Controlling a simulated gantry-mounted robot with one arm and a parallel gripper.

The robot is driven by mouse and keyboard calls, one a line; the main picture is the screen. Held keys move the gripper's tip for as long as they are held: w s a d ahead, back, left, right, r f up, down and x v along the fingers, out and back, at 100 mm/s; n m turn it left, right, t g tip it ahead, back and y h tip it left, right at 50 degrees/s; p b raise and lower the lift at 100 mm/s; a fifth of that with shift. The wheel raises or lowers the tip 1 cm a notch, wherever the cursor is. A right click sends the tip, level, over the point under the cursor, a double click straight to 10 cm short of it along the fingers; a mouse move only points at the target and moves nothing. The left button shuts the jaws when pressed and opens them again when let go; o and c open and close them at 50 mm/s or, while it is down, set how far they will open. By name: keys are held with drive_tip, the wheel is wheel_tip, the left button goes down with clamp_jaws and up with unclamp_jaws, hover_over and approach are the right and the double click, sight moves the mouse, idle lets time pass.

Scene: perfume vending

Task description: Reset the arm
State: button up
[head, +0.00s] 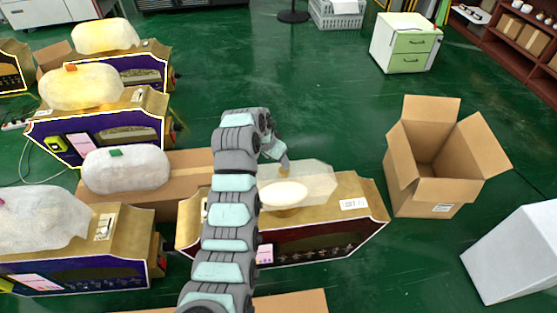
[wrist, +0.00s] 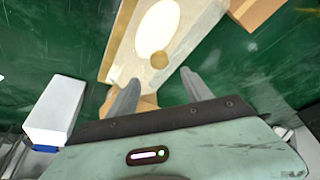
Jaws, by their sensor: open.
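My arm reaches up the middle of the head view and bends right, and my gripper (head: 285,163) hangs just above the far side of a gold and dark red vending machine (head: 325,235). A clear cover with a pale oval area (head: 283,193) lies on top of that machine. In the wrist view my gripper (wrist: 158,90) shows two grey fingers spread wide with nothing between them. The machine's top with the white oval (wrist: 158,30) and a round tan knob lies beyond the fingertips. The arm hides the machine's left part in the head view.
Several similar machines with bulky pale bags (head: 125,168) stand at the left. An open cardboard box (head: 430,190) is on the green floor at right, with a white box (head: 515,250) nearer. A drawer cabinet (head: 405,42) stands behind. Floor between is clear.

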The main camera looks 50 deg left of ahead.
drive_tip(key=shift+s+d+r, duration=0.1)
drive_tip(key=shift+s+r, duration=0.05)
drive_tip(key=shift+r, duration=0.2)
idle(0.4)
